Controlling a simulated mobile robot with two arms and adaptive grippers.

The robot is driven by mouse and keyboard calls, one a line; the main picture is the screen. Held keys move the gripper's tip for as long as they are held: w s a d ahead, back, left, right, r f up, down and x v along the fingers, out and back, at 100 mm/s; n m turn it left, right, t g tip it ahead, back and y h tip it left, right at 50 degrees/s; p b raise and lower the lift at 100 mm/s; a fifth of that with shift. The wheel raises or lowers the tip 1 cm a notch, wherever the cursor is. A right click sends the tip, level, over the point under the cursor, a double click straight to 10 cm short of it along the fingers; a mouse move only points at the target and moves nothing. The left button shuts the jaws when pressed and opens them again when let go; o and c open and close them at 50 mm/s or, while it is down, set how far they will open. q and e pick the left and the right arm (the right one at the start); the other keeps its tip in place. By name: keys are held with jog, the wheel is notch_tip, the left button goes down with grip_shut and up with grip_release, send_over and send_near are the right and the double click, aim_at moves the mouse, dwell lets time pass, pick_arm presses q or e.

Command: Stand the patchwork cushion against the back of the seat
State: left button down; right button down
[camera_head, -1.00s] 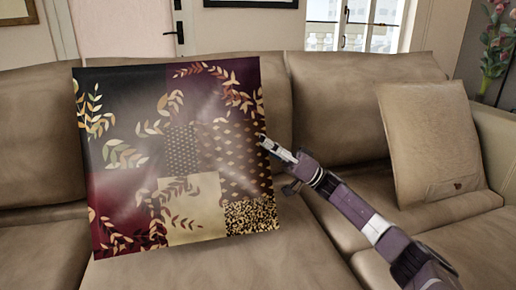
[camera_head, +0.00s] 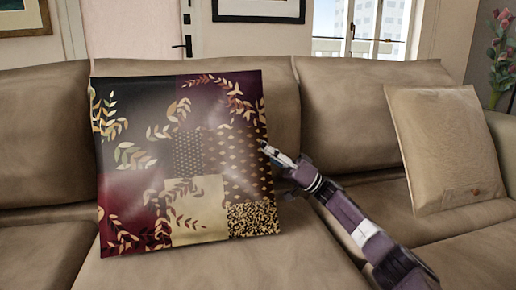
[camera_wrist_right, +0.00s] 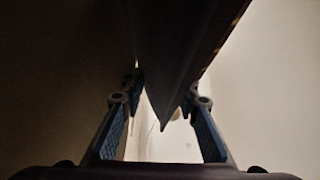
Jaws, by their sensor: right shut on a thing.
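The patchwork cushion (camera_head: 185,160) is dark, maroon and cream with leaf patterns. It stands nearly upright on the beige sofa seat (camera_head: 250,262), in front of the backrest (camera_head: 345,110). Whether its rear face touches the backrest is hidden. My right gripper (camera_head: 268,148) is shut on the cushion's right edge, about mid-height. In the right wrist view the cushion edge (camera_wrist_right: 180,70) runs between the two fingers (camera_wrist_right: 165,105). My left gripper does not show.
A plain beige cushion (camera_head: 440,150) leans at the right end of the sofa by the armrest. Flowers (camera_head: 502,60) stand behind that corner.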

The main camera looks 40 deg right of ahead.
jog(key=shift+r, duration=0.1)
jog(key=c, duration=1.5)
grip_release()
jog(key=shift+o, duration=0.5)
jog(key=v, duration=0.7)
jog(key=shift+d+f, duration=0.15)
jog(key=shift+f, duration=0.05)
jog(key=shift+s, duration=0.15)
